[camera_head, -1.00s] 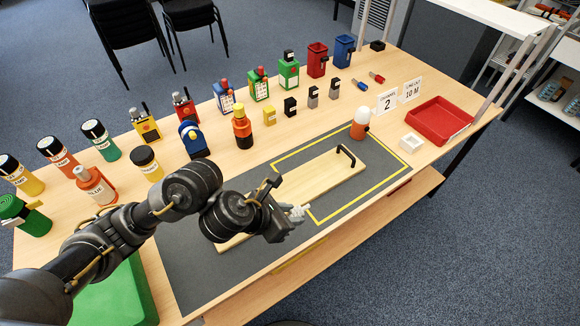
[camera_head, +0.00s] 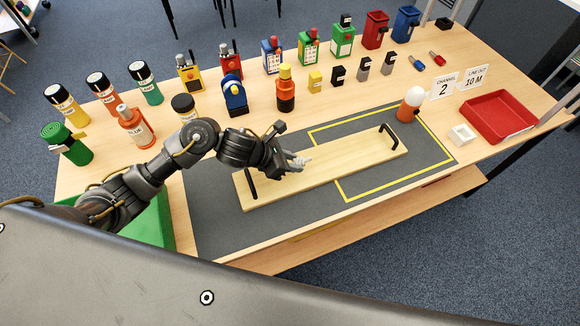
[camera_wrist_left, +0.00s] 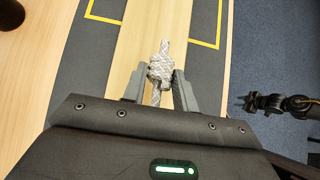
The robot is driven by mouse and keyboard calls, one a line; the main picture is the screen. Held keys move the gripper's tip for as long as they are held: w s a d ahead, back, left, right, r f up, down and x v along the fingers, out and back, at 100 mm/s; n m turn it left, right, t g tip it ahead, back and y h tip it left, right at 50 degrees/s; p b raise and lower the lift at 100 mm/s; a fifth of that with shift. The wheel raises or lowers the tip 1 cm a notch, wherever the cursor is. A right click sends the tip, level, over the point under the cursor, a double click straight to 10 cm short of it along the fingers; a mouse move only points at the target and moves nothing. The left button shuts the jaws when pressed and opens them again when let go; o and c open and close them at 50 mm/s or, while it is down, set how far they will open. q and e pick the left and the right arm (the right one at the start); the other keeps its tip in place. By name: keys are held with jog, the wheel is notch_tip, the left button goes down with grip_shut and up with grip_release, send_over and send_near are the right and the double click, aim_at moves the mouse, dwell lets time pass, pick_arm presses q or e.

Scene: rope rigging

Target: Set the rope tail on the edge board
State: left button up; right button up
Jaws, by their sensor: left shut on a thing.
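The edge board (camera_head: 345,167) is a long pale wooden plank with a black handle near each end, lying on the dark grey mat. My left gripper (camera_head: 292,161) is over the middle of the board. It is shut on the rope tail (camera_head: 303,161), a grey-white rope with a knot. In the left wrist view the knotted rope (camera_wrist_left: 160,70) sits between the fingers of my left gripper (camera_wrist_left: 160,88), its free end pointing away over the edge board (camera_wrist_left: 148,30). I cannot tell whether the rope touches the wood. My right gripper (camera_wrist_left: 268,102) seems to show, dark, over the floor.
A yellow outline (camera_head: 436,147) marks the mat (camera_head: 215,215) around the board's right part. Several bottles, radios and small blocks line the table's back.

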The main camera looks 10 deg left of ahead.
pick_arm(q)
jog(key=shift+w+a+f, duration=0.45)
jog(key=shift+f, duration=0.3)
notch_tip(320, 180, down, 3)
jog(key=shift+r+p, duration=0.1)
jog(key=shift+p, duration=0.45)
jog(key=shift+f, duration=0.25)
jog(key=shift+f+b, duration=0.1)
jog(key=shift+b, duration=0.2)
jog(key=o, duration=1)
jog(key=shift+c, duration=0.2)
